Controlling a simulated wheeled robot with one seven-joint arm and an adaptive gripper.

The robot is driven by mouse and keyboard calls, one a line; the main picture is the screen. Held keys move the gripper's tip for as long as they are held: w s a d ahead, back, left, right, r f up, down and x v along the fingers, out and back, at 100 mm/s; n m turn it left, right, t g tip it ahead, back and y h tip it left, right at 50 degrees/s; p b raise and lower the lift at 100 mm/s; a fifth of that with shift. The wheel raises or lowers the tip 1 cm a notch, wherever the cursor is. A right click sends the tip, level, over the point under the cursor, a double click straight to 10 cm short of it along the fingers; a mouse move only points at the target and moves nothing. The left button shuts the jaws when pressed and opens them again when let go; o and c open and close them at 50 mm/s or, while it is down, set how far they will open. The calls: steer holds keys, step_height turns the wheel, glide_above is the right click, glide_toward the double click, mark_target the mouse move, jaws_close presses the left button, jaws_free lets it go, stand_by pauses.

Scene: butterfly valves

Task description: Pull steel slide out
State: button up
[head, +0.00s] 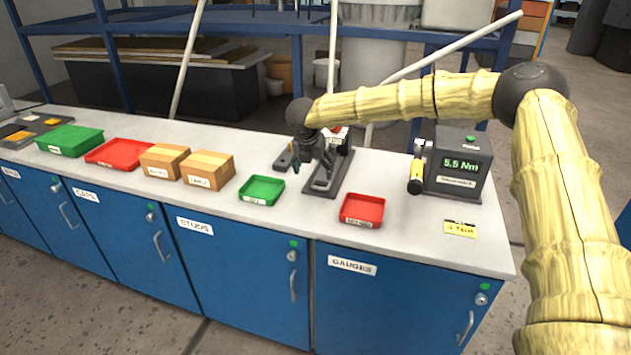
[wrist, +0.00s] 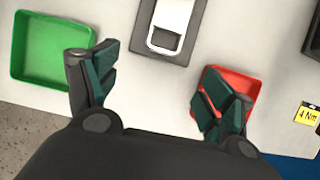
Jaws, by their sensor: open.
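The steel slide (wrist: 172,14) is a pale metal piece with a slotted end, set on a dark base plate (wrist: 145,46). In the head view the slide (head: 322,184) lies on the bench, its far part hidden behind my gripper.
A green tray (head: 262,190) stands left of the fixture and a red tray (head: 362,210) right of it. A torque gauge (head: 458,163) reading 5.5 Nm and a yellow card (head: 460,229) are farther right. Cardboard boxes (head: 207,169) stand left.

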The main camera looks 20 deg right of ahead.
steer(key=p, duration=0.2)
glide_above(318, 193)
steer(key=f, duration=0.6)
steer(key=shift+s+f, duration=0.3)
steer(key=shift+x, duration=0.9)
steer(key=shift+a, duration=0.1)
steer(key=shift+c, duration=0.2)
steer(key=shift+s, duration=0.15)
jaws_close()
